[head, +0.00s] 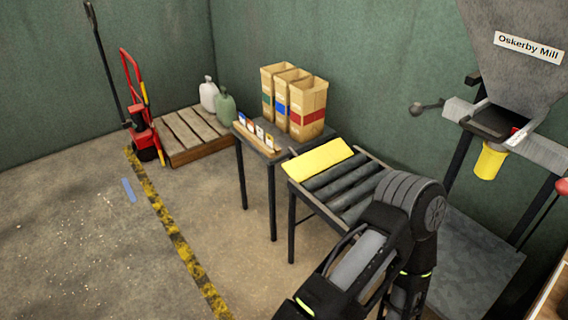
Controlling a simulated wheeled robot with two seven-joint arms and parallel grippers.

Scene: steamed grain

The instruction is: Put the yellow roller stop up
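The yellow roller stop (318,159) is a flat yellow plate at the far left end of the roller table (322,210). It appears to lie down across that end, beside the grey rollers (349,187); I cannot tell whether it is slightly tilted. One of my arms rises from the bottom edge and bends in front of the right part of the roller table, hiding some of it. Neither gripper shows in the head view, and nothing of mine is seen touching the stop.
A side table (244,151) with several paper bags (307,108) and a small card rack (257,138) adjoins the rollers. The mill hopper (515,60) with a yellow spout (489,161) stands right. A pallet (190,137) and red hand truck (146,142) are at the back left; the left floor is mostly clear.

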